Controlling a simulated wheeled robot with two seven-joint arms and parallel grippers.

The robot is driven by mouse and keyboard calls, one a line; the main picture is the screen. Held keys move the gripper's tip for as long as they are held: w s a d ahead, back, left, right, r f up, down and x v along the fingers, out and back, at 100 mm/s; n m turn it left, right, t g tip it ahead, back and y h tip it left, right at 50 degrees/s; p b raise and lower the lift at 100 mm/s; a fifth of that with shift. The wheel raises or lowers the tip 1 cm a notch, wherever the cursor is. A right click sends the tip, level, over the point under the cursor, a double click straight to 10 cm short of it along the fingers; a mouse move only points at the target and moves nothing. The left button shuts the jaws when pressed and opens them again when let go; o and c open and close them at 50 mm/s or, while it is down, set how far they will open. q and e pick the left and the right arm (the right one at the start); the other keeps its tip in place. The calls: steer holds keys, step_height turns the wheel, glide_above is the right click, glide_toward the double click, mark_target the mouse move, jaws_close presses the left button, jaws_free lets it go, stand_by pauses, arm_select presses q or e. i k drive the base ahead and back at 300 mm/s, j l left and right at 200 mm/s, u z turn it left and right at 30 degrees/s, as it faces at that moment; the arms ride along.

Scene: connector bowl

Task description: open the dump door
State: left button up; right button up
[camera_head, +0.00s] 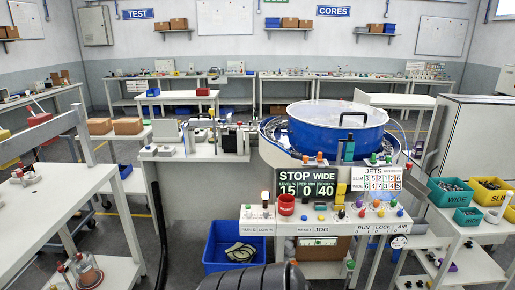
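A large blue connector bowl (318,128) stands on a pale round base behind the control panel. The control panel (325,215) carries coloured knobs and buttons. Its display (308,191) reads STOP, WIDE, 15, 0 and 40, and a JETS board (376,179) stands beside it. Neither of my grippers is in view.
A blue bin (232,244) with pale loops inside sits below the panel's left side. Green and yellow bins of parts (487,191) stand on the right table. A white bench (195,153) with small fixtures adjoins the bowl's left. Grey floor shows at the left.

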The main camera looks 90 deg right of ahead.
mark_target(409, 165)
steer(key=z, duration=3.65)
steer(key=i+l+z, duration=0.2)
steer(key=i+l+u, duration=0.2)
steer(key=i+l, duration=0.45)
steer(key=i+l+u, duration=0.25)
steer(key=i+l, duration=0.35)
steer(key=l, duration=0.2)
